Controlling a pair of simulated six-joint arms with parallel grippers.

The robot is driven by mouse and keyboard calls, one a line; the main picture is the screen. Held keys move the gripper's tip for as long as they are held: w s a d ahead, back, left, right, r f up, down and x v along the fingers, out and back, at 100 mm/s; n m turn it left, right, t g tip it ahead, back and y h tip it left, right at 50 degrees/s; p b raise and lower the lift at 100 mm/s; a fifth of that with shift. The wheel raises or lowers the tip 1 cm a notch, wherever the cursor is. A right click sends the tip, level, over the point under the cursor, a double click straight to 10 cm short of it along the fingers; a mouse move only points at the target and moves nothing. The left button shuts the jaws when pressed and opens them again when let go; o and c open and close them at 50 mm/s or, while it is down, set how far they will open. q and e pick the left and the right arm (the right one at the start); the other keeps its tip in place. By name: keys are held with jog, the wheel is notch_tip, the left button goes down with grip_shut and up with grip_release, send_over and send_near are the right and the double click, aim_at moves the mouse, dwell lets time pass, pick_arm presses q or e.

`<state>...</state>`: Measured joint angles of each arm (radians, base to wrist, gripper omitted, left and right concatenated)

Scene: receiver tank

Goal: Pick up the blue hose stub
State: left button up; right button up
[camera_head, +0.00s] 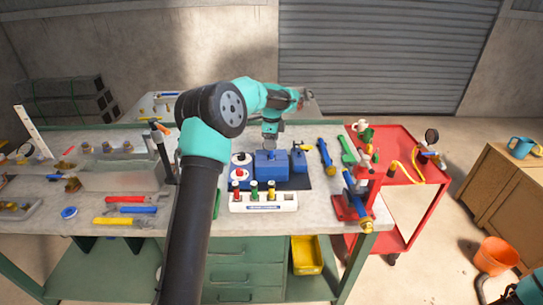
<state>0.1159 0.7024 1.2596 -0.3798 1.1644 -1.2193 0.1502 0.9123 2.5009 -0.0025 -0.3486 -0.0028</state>
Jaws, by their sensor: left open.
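A blue elongated piece (326,155) lies on the workbench right of the blue tank block, beside a similar green piece (347,150); it looks like the blue hose stub, but its details are too small to be sure. Another blue tube-like part (353,183) leans at the red stand at the bench's right end. My left gripper (270,146) points down above the blue tank block (270,165), left of the blue piece and apart from it. It is open; its fingers are small and hard to make out. My right gripper is out of view.
A white rack (263,205) with red, green and yellow fittings stands in front of the tank. A red cart (408,165) stands right of the bench. A grey bin (120,176) and several hand tools lie at left. An orange bucket (497,254) stands at far right.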

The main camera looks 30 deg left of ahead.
aim_at(271, 158)
pick_arm(q)
jog(key=shift+f, duration=0.15)
jog(key=shift+s+a+f, duration=0.1)
jog(key=shift+a+f, duration=0.05)
jog(key=shift+f, duration=2.35)
jog(key=shift+c, duration=0.4)
grip_shut()
jog(key=shift+r, duration=0.15)
notch_tip(271, 158, up, 10)
jog(key=shift+f, duration=0.1)
